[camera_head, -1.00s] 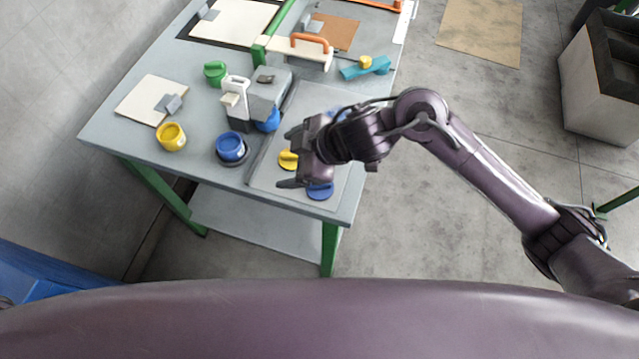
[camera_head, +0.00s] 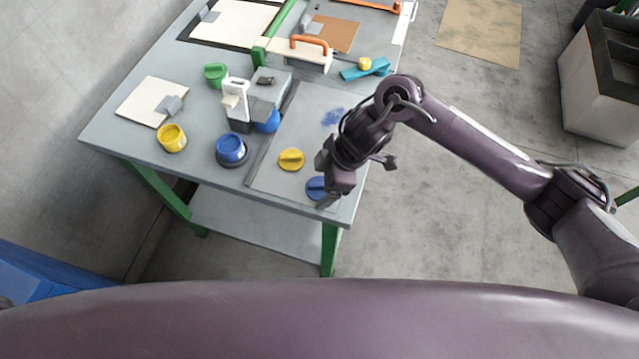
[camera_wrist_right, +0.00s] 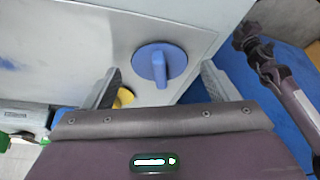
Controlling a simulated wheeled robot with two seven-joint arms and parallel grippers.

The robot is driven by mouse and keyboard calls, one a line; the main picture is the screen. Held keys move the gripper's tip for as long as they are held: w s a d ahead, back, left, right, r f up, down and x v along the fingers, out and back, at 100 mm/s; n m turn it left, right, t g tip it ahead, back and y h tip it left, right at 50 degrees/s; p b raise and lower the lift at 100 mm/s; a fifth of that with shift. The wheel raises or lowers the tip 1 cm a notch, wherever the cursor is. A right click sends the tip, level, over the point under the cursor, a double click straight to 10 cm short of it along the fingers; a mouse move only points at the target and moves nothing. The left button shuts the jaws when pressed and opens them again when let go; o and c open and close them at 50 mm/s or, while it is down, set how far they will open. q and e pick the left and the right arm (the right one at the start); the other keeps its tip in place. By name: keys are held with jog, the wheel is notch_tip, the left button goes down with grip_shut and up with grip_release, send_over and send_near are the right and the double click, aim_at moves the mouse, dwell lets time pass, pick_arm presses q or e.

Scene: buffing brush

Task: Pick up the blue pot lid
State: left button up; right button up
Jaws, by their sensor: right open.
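The blue pot lid (camera_head: 315,188) lies flat near the front right corner of the tray on the table, partly hidden by my right gripper (camera_head: 324,182). In the right wrist view the blue lid (camera_wrist_right: 160,65), a disc with a raised ridge handle, shows beyond and between the fingertips. My right gripper (camera_wrist_right: 160,85) is open and empty, with one finger on each side of the lid in that view. I cannot tell its exact height above the lid. My left gripper is not in view.
A yellow lid (camera_head: 291,160) lies on the tray (camera_head: 275,184), close to the blue lid. A blue pot (camera_head: 231,148) and a yellow pot (camera_head: 172,138) stand to the left. A green pot (camera_head: 215,75) and a grey-white device (camera_head: 238,105) stand further back.

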jog(key=shift+a+f, duration=0.1)
jog(key=shift+f, duration=0.1)
jog(key=c, duration=1)
jog(key=shift+c, duration=0.2)
notch_tip(320, 180, up, 20)
jog(key=p, duration=0.2)
jog(key=w+d+m+t+h, duration=0.2)
jog(key=d+m, duration=0.7)
jog(key=w+d+f+m+t+h+b, duration=0.1)
jog(key=w+d+m+t+h, duration=0.1)
jog(key=d+m, duration=0.7)
jog(key=shift+w+d+t, duration=0.3)
jog(key=shift+w+d, duration=0.05)
jog(key=shift+w, duration=0.05)
